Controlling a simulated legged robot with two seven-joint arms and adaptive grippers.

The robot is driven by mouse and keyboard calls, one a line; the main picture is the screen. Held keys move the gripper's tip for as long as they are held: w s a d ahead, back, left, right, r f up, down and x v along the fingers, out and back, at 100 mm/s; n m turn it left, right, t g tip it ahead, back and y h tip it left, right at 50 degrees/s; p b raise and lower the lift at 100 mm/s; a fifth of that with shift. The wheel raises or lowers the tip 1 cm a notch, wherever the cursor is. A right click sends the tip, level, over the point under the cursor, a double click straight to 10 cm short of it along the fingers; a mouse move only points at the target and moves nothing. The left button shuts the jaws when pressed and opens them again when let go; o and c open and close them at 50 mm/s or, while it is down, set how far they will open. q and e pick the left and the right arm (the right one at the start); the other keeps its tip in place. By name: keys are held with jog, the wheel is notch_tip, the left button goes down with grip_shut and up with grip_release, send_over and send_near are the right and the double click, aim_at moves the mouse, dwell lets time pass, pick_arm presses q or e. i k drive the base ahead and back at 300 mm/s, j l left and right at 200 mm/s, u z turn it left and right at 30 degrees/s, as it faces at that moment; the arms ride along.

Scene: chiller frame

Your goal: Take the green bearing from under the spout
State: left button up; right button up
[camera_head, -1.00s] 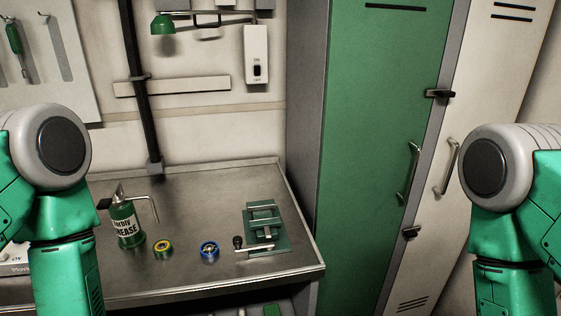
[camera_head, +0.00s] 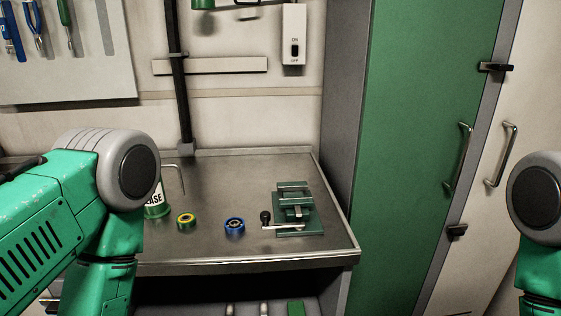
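The green bearing (camera_head: 186,219), a small ring with a green rim and a yellowish inner part, lies flat on the metal workbench (camera_head: 220,256). It is just right of the green and white grease can (camera_head: 157,204), whose thin bent spout (camera_head: 177,172) rises above the bench. My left arm hides most of the can. I cannot tell whether the bearing is directly under the spout tip. Both my arms show at the left and right edges, but neither gripper is in view.
A blue bearing (camera_head: 234,226) lies right of the green one. A green vise (camera_head: 295,212) with a crank handle stands near the bench's right end. A tall green locker (camera_head: 425,120) stands right of the bench. The bench's back middle is clear.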

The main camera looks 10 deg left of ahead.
aim_at(184, 220)
jog(key=i+u, duration=0.15)
jog(key=u, duration=0.9)
